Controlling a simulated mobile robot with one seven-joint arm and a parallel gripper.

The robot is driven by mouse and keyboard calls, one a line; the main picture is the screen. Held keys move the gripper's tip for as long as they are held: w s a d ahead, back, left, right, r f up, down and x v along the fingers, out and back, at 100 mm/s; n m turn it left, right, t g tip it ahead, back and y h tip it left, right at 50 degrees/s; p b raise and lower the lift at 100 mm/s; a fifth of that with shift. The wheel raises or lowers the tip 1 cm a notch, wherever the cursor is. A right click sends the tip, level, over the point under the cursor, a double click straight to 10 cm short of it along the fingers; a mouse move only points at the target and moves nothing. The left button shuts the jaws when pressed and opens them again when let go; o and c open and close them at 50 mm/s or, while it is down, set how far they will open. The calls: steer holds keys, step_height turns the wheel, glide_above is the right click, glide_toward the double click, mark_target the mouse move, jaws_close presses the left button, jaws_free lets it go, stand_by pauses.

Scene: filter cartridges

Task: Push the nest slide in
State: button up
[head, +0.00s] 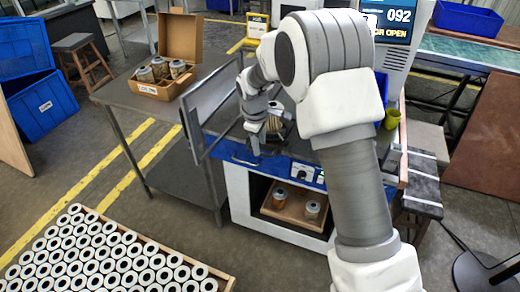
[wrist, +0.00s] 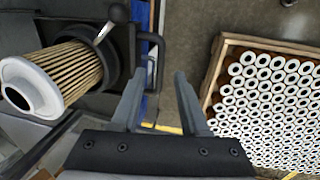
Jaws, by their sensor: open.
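The nest slide (wrist: 128,48) shows in the wrist view as a dark block with a round collar. A pleated filter cartridge (wrist: 72,72) with a white end cap lies in the collar. A black ball-ended lever (wrist: 117,12) stands at the block's edge. In the head view the cartridge (head: 277,122) is partly hidden behind my arm. My gripper (wrist: 160,77) is open and empty, with its fingers to the right of the collar and a dark bar handle (wrist: 156,55) just beyond them. In the head view my gripper (head: 254,148) hangs over the blue front edge of the machine.
The machine's door (head: 212,100) stands open at the left. The screen (head: 392,17) reads "092" and "OR OPEN", partly covered by my arm. A crate of white cartridges (wrist: 210,105) stands on the floor.

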steer(key=shift+w+d+f, duration=0.1)
steer(key=shift+w+f, duration=0.05)
steer(key=shift+f, duration=0.55)
steer(key=shift+w+f, duration=0.1)
steer(key=shift+f, duration=0.55)
jaws_close()
stand_by(0.4)
